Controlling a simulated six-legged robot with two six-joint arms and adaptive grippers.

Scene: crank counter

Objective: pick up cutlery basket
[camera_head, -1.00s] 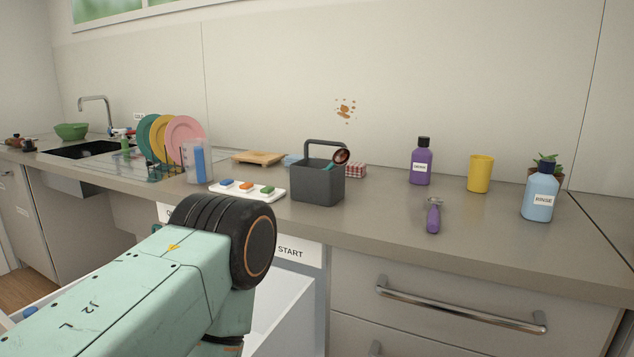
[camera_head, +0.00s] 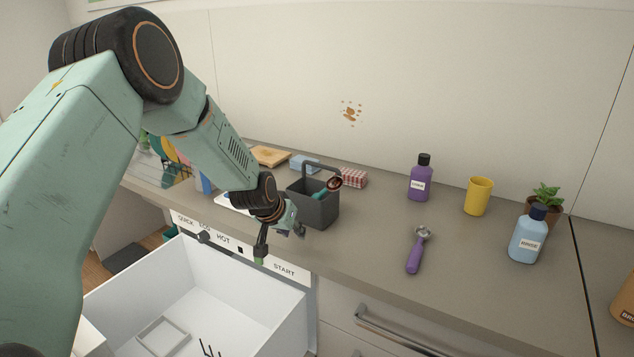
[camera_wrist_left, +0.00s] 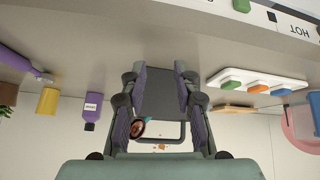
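The cutlery basket (camera_head: 318,207) is a dark grey open box with an arched handle, standing upright on the counter. A teal item and a round dark-red-rimmed item stick out of it. My left gripper (camera_head: 280,238) is in front of the basket, at its left side in the head view. In the left wrist view, which is upside down, the basket (camera_wrist_left: 165,98) shows between the two spread fingers of the left gripper (camera_wrist_left: 164,70). The fingers are open; I cannot tell whether they touch the basket. My right gripper is not in view.
A purple bottle (camera_head: 420,180), yellow cup (camera_head: 478,196), blue bottle (camera_head: 527,236) and purple-handled tool (camera_head: 416,254) stand or lie to the right. A red-checked block (camera_head: 353,178) is behind the basket. An open white drawer (camera_head: 250,290) is below the counter's front edge.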

